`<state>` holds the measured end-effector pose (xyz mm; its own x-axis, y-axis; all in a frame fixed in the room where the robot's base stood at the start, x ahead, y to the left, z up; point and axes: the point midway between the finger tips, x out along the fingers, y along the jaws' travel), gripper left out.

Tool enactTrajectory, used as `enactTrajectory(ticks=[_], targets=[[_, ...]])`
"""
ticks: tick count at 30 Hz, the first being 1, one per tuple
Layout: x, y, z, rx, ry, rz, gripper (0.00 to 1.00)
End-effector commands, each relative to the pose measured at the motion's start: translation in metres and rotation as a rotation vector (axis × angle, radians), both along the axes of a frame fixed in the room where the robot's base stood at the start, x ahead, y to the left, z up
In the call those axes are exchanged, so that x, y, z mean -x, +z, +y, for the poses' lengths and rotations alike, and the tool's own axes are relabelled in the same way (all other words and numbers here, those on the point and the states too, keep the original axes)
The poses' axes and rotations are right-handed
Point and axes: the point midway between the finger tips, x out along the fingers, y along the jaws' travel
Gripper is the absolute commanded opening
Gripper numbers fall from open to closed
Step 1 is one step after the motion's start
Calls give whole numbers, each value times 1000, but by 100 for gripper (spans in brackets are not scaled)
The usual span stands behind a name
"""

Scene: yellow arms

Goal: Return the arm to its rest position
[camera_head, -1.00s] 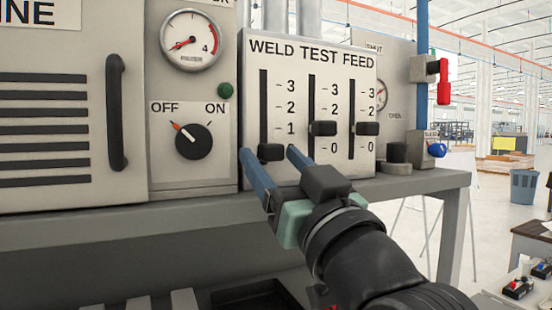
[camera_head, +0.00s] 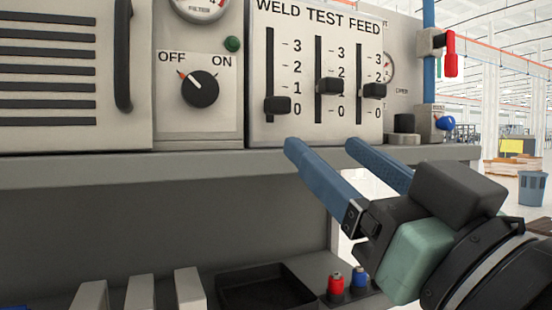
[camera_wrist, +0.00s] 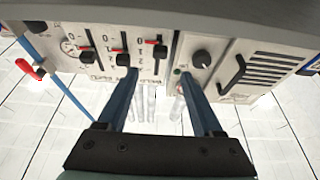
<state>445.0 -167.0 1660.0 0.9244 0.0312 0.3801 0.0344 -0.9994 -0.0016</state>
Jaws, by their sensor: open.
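My gripper (camera_head: 322,146) is open and empty, its two blue fingers apart. It is in front of and below the WELD TEST FEED slider panel (camera_head: 264,60) and appears clear of it. The WELD slider (camera_head: 278,104) is near 0. In the wrist view the gripper (camera_wrist: 158,75) points toward the panel, which appears upside down there.
A rotary OFF/ON knob (camera_head: 200,88) points to OFF, beside a green button (camera_head: 233,44). A grey shelf edge (camera_head: 180,168) runs below the panel. A red-handled valve (camera_head: 450,62) is at right. Red and blue terminals (camera_head: 336,284) and a dark tray (camera_head: 264,288) are below.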

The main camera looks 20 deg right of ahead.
Motion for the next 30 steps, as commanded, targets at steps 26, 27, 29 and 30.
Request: enactTrajectory(ticks=[26, 27, 29, 30], targets=[[-16, -10, 54, -30, -1, -135, 68], [-19, -11, 67, -32, -4, -168, 68], [-19, -12, 87, -33, -10, -220, 68], [-18, -12, 101, -31, -14, -251, 68]])
